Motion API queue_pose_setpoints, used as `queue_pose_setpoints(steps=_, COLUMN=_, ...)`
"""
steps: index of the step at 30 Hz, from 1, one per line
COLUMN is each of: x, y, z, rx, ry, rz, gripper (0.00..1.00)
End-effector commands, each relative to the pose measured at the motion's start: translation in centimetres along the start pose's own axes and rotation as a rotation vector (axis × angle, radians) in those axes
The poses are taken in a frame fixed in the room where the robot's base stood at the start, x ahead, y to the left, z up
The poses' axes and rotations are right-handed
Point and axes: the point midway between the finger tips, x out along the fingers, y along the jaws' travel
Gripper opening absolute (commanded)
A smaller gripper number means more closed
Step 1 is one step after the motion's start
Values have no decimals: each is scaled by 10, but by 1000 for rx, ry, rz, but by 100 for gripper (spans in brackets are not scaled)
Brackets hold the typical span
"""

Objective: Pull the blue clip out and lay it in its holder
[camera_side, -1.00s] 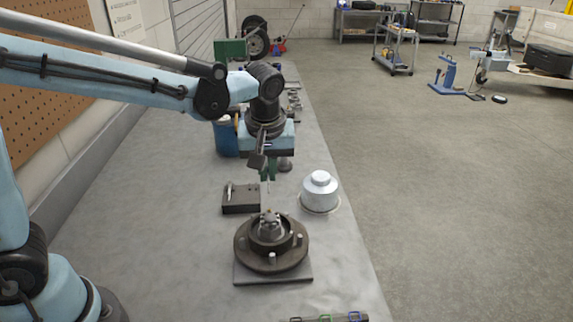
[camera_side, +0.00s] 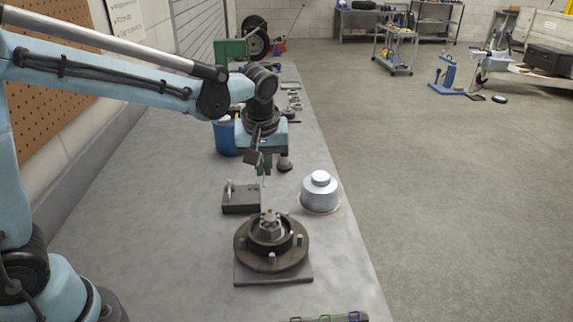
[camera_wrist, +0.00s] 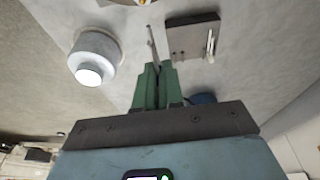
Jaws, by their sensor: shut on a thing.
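The fingers (camera_wrist: 153,75) and the pin (camera_wrist: 152,45) also show in the wrist view. The pin looks clear of the hub (camera_side: 270,240), a dark disc with studs and a central nut. The dark block (camera_side: 240,206) lies behind the hub and carries a small silver piece (camera_wrist: 211,44).
A silver domed cap (camera_side: 320,190) stands right of the hub, near the bench's right edge. A blue container (camera_side: 226,138) stands behind the block on the left. The bench left of the hub is clear.

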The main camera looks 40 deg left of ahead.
Motion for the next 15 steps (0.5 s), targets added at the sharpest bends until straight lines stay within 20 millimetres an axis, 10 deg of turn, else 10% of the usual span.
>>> queue_pose_setpoints(steps=7, x=35, y=-24, z=-52, rx=-5, ry=33, rz=-1, gripper=0)
queue_pose_setpoints(steps=15, x=52, y=-29, z=-60, rx=1, ry=41, rz=-2, gripper=0)
